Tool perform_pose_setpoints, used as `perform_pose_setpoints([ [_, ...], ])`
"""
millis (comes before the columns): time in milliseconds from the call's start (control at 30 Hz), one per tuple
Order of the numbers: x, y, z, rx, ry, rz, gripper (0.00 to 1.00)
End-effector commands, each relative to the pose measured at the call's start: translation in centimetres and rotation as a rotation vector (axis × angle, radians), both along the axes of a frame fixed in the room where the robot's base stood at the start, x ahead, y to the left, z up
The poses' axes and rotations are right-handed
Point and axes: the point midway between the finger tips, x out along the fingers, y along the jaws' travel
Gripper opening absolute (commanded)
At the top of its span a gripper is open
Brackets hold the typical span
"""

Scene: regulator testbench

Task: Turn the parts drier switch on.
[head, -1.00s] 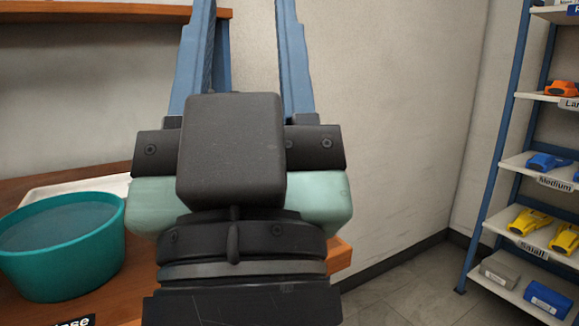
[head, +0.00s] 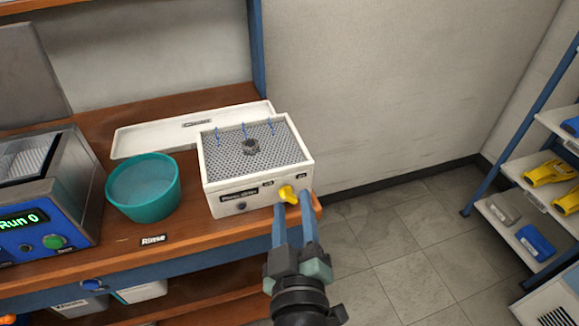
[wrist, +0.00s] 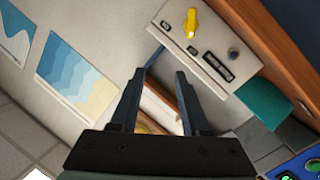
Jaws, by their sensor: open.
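The parts drier (head: 225,190) is a white box with a grey mesh top at the right end of the wooden bench in the head view. Its yellow switch (head: 287,194) is on the front face, towards the right, with a small label on each side too small to read. In the wrist view the yellow switch (wrist: 191,22) is near the top, beyond the fingertips. My gripper (head: 292,204) is open and empty, its blue fingers pointing up towards the switch in the head view. In the wrist view the open fingers (wrist: 159,72) appear apart from the switch. Contact cannot be told from the head view.
A teal bowl (head: 143,190) of liquid stands left of the drier, with a white tray (head: 130,143) behind. A blue-fronted machine (head: 75,205) reading "Run 0" is at far left. A small dark part (head: 251,147) sits on the mesh.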

Motion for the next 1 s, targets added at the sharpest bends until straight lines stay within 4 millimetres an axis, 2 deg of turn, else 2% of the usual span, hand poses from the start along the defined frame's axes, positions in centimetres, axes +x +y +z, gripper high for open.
perform_pose_setpoints([
  [33, -1.0, -0.1, 0.4, -0.026, 0.052, 0.003, 0.46],
  [200, -3.6, -0.1, -2.1, -0.101, 0.164, 0.02, 0.46],
  [300, -4.6, -0.1, -3.1, -0.126, 0.2, 0.028, 0.46],
  [433, -4.9, -0.1, -3.7, -0.137, 0.216, 0.031, 0.46],
  [667, -2.5, 0.0, -4.4, -0.138, 0.213, 0.03, 0.46],
  [1000, 3.5, 0.4, -6.3, -0.138, 0.214, 0.032, 0.46],
])
